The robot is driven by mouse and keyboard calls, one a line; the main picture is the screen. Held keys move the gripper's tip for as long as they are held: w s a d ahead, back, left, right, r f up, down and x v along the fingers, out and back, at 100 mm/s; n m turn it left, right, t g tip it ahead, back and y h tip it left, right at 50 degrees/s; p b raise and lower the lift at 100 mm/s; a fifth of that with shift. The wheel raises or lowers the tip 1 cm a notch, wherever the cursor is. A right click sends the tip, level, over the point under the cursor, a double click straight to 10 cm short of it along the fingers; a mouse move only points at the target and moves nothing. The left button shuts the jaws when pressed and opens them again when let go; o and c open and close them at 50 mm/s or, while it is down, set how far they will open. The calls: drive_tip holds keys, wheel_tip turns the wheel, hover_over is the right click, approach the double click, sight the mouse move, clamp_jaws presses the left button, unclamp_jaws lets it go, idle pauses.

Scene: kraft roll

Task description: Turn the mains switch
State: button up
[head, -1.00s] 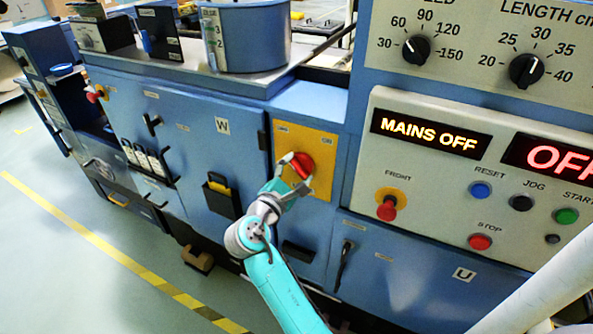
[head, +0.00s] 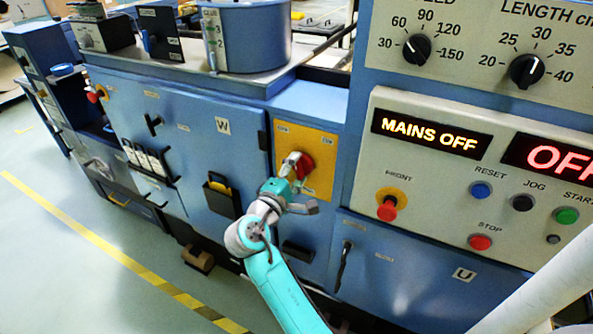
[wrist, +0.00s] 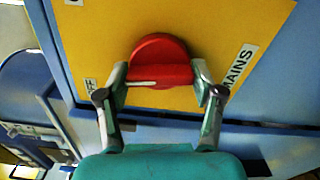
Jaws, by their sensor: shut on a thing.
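The red mains switch (head: 304,164) is a round knob on a yellow plate (head: 318,183) on the blue machine front. In the wrist view the red switch (wrist: 160,58) sits between my fingers, with a raised bar across it and a label reading MAINS beside it on the yellow plate (wrist: 215,25). My gripper (head: 298,168) is shut on the switch, one finger at each side; it also shows in the wrist view (wrist: 161,82). In the head view it partly hides the switch. The display (head: 430,134) reads MAINS OFF.
To the right, a grey panel holds a red FRONT button (head: 387,208), a blue RESET button (head: 480,190), a red STOP button (head: 480,242) and two dials above. Floor is clear at lower left.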

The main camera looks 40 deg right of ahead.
drive_tip(key=m, duration=0.5)
drive_tip(key=shift+m, duration=0.3)
drive_tip(key=m, duration=0.5)
drive_tip(key=shift+d+m, duration=0.1)
drive_tip(key=shift+m, duration=0.2)
drive_tip(key=o, duration=1.1)
drive_tip(key=shift+o, duration=0.2)
drive_tip(key=v, duration=1.2)
